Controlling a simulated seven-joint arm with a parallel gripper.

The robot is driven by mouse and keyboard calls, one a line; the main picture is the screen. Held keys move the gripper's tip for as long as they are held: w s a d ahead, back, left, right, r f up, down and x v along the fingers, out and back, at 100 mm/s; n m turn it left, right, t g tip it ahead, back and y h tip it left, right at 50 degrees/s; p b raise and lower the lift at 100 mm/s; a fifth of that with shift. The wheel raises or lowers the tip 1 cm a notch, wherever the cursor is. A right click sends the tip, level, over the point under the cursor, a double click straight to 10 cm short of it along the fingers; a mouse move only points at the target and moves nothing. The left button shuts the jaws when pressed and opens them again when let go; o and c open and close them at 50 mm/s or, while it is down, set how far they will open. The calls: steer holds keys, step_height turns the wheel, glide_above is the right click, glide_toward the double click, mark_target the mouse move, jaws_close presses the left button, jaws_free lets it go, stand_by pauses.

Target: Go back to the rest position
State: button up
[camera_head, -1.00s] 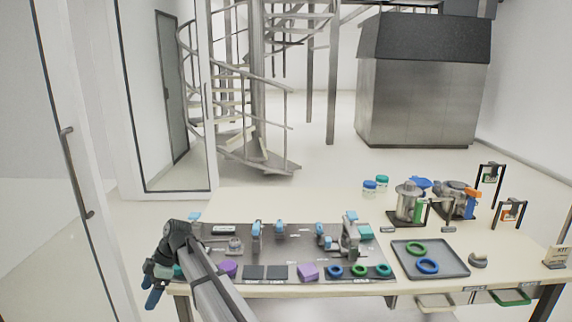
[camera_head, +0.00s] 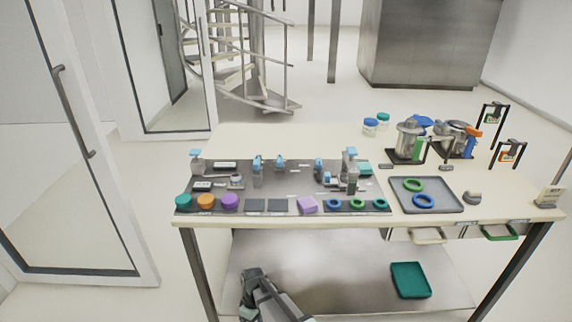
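My arm shows at the bottom of the head view, in front of the table, as a black joint and a grey link. Its end runs out of the picture at the bottom edge, so my gripper's fingers are not seen. The arm is below the tabletop's front edge and apart from the things on the table. A teal bin (camera_head: 410,280) sits on the lower shelf (camera_head: 345,285), right of my arm and apart from it.
The table (camera_head: 290,145) carries a dark work mat (camera_head: 215,211) with coloured pucks, rings and small fixtures. A grey tray (camera_head: 452,206) holds a green and a blue ring. Metal pots, jars and small stands are at the back right. A glass door (camera_head: 60,170) stands at the left.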

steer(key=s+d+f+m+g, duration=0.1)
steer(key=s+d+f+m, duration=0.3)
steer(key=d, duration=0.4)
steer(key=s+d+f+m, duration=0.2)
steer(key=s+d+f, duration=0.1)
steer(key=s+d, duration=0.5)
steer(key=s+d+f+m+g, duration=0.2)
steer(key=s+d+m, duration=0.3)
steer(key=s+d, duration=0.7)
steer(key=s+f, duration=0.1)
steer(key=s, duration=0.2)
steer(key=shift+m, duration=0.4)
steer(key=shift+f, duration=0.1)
